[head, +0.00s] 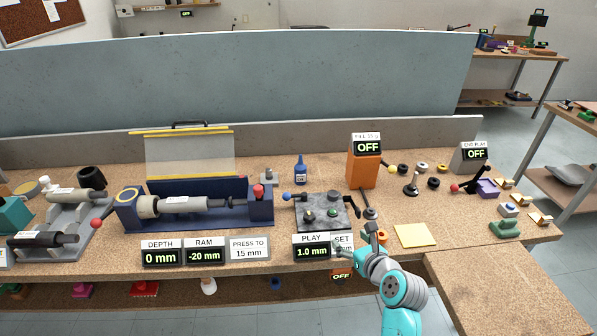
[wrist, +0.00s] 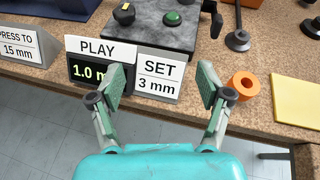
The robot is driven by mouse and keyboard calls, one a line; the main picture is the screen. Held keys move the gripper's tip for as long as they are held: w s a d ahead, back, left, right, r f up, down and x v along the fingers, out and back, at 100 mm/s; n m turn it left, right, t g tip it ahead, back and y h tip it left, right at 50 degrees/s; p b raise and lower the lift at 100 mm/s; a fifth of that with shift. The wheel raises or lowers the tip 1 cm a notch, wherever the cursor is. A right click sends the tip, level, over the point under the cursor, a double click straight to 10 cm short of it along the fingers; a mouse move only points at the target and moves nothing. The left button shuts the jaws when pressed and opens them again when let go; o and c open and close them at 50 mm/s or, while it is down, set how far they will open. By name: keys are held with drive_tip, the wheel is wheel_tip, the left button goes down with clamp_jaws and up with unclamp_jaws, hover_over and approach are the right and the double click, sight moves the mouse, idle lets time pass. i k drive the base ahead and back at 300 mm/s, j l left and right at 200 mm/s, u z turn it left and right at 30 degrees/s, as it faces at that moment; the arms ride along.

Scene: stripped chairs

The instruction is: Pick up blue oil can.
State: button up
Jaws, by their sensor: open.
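The PLAY sign (wrist: 97,58) and SET sign (wrist: 158,76) show beyond and between the fingers.
The grey block (head: 322,211) stands between my gripper and the can. A blue press fixture (head: 215,219) is left of the can, an orange OFF box (head: 364,170) right of it. An orange ring (wrist: 243,85) and a yellow pad (head: 415,235) lie right of my gripper.

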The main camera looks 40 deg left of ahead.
sight(300, 168)
drive_tip(key=i+j, duration=0.15)
drive_tip(key=j, duration=0.25)
drive_tip(key=i+j, duration=0.1)
drive_tip(key=j, duration=0.35)
drive_tip(key=i+j, duration=0.15)
drive_tip(key=j, duration=0.25)
